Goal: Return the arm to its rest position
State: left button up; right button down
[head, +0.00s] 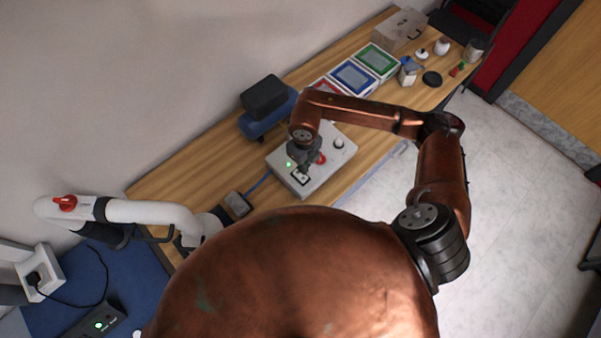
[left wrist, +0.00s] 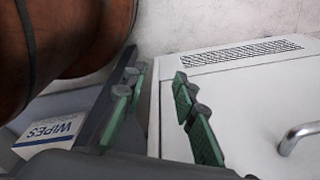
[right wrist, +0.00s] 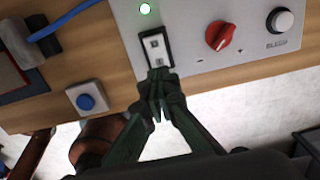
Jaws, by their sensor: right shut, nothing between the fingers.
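My right arm (head: 362,108) reaches over the workbench, bent at the elbow. My right gripper (head: 308,168) is over the grey control box (head: 318,185). In the right wrist view the right gripper (right wrist: 158,78) is shut and empty, its tips at the lower end of the black-framed rocker switch (right wrist: 155,47). I cannot tell whether they touch it. A green light (right wrist: 145,9) glows beside the switch. My left gripper (left wrist: 160,110) shows in the left wrist view, open and empty, its green-padded fingers apart beside a white panel. It is not visible in the head view.
The box also carries a red knob (right wrist: 219,36) and a round button (right wrist: 280,20). A blue push button (right wrist: 86,101) is close by. A black-and-blue device (head: 266,100), coloured trays (head: 353,76) and small containers stand farther along the bench. Pale floor (head: 510,210) is open at right.

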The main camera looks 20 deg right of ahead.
jog(key=shift+r, duration=0.75)
